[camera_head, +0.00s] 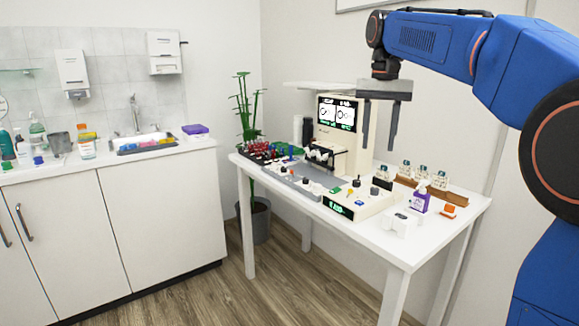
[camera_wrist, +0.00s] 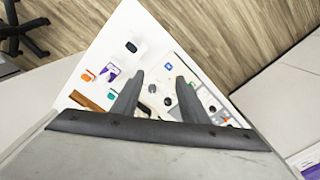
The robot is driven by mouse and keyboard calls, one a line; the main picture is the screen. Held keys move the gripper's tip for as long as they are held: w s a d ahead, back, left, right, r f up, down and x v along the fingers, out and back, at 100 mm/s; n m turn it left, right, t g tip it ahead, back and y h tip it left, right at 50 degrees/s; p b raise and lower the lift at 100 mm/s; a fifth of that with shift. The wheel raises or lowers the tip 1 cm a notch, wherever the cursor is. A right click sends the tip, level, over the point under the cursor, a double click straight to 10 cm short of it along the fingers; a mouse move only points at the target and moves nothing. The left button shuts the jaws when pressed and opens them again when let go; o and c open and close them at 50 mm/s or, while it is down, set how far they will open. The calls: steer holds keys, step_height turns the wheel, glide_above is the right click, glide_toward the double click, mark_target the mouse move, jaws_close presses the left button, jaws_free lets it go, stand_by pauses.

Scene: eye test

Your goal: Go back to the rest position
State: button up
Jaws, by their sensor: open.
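My gripper (camera_head: 380,124) hangs from my blue arm above the white table, fingers pointing down. Its two dark fingers are apart with nothing between them. In the wrist view my gripper (camera_wrist: 155,82) is open over the table. The fingers appear clear of the things below.
The white table (camera_head: 410,251) bears an eye-test device (camera_head: 345,158) with a lit screen, a control box (camera_head: 340,209), a purple bottle (camera_head: 420,198) and a wooden rack (camera_head: 450,194). A potted plant (camera_head: 260,222) stands behind it. A sink counter (camera_head: 100,163) is at left. Floor between is clear.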

steer(key=s+d+f+n+t, duration=0.1)
steer(key=s+d+f+t, duration=0.1)
steer(key=s+f, duration=1.2)
steer(key=s+d+f+n+t, duration=0.2)
steer(key=s+d+f, duration=0.2)
steer(key=s+f, duration=1.1)
steer(key=s, duration=0.4)
steer(key=shift+d+f+n+t, duration=0.2)
steer(key=shift+f+n+t, duration=0.1)
steer(key=shift+w+r, duration=0.1)
steer(key=shift+r, duration=0.05)
